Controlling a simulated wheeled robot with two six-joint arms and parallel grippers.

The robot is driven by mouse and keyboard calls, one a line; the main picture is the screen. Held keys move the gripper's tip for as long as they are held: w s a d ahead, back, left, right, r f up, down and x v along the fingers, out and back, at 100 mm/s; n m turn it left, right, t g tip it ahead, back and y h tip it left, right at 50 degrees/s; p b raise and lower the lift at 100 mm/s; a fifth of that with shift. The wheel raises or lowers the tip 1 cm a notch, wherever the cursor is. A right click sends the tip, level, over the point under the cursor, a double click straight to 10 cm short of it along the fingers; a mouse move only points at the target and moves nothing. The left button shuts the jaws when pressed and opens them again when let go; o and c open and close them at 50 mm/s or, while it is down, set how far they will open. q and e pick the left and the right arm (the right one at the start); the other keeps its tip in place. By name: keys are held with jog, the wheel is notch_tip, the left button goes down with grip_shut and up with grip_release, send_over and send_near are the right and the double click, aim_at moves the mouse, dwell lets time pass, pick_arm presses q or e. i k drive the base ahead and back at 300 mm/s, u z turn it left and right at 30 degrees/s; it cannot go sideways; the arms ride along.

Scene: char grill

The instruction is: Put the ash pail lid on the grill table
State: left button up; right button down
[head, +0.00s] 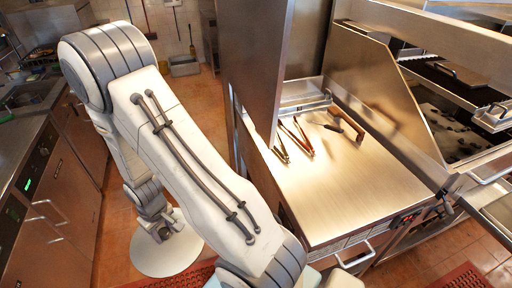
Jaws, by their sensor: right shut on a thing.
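The ash pail lid (166,262) is a pale grey round disc at the lower left of the head view, low over the tiled floor. My right gripper (162,231) is small in the picture at the end of my folded arm and is shut on the lid's top. The fingertips are too small to make out clearly. The grill table (350,207) is a bright steel top right of centre, and the lid is well to its left and apart from it. My left gripper is not in view.
Tongs (301,138) and a wooden-handled tool (347,124) lie on the table's far part near a steel tray (303,97). A tall steel panel (256,65) stands at its left edge. The table's front is clear. A counter (25,140) runs along the left.

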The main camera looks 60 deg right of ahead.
aim_at(359, 191)
jog(key=u, duration=1.25)
jog(key=k, duration=1.8)
jog(key=z, duration=0.4)
